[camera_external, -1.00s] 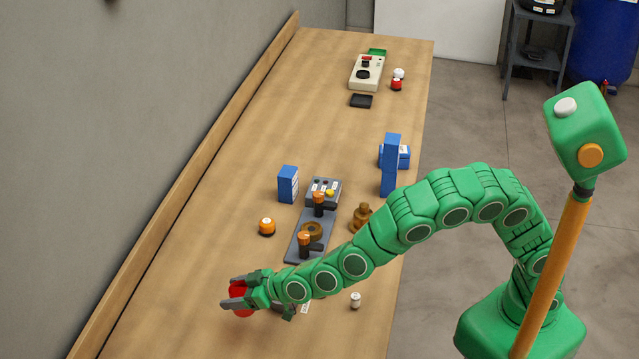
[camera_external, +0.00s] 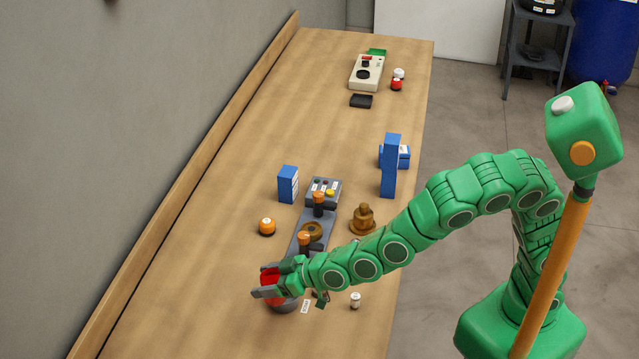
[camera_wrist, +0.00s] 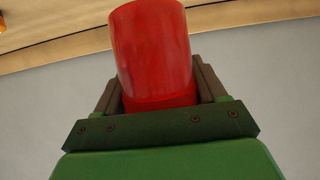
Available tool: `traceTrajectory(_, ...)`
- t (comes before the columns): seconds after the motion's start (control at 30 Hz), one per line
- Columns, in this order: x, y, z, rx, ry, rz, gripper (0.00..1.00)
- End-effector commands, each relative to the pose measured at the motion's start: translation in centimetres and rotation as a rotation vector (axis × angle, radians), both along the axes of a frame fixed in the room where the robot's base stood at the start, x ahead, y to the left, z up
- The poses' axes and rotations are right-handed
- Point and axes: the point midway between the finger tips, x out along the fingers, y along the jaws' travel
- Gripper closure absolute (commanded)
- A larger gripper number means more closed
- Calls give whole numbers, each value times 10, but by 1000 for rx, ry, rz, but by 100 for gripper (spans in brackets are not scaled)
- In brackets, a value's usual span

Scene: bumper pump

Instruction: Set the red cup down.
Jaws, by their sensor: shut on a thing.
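The red cup (camera_external: 270,287) is between the fingers of my gripper (camera_external: 266,283), near the front end of the bench, just in front of the grey device with orange-topped posts (camera_external: 304,240). In the wrist view the red cup (camera_wrist: 153,55) stands out beyond the jaws (camera_wrist: 160,90), and the fingers press on both its sides. My gripper is shut on it. The outside view partly hides the cup behind a finger, and I cannot tell whether its base touches the bench.
An orange-and-black knob (camera_external: 267,227) stands left of the device and a brass piece (camera_external: 362,220) right of it. A small white cylinder (camera_external: 355,300) and a white tag (camera_external: 305,307) lie right of my gripper. The bench (camera_external: 190,290) to the left is clear.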

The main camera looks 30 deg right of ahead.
Motion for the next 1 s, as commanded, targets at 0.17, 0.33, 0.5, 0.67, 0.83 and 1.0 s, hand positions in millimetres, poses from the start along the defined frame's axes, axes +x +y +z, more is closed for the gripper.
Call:
traceTrajectory(0.17, 0, 0, 19, 1, -2, 0, 59)
traceTrajectory(0.33, 0, 1, 30, 2, -2, 0, 59)
traceTrajectory(0.5, 0, 1, 40, 2, -2, 1, 59)
traceTrajectory(0.67, -2, 3, 37, 0, 1, 11, 59)
traceTrajectory(0.83, -3, 6, 34, 1, 2, 20, 59)
traceTrajectory(1.0, -5, 11, 31, 2, 2, 37, 59)
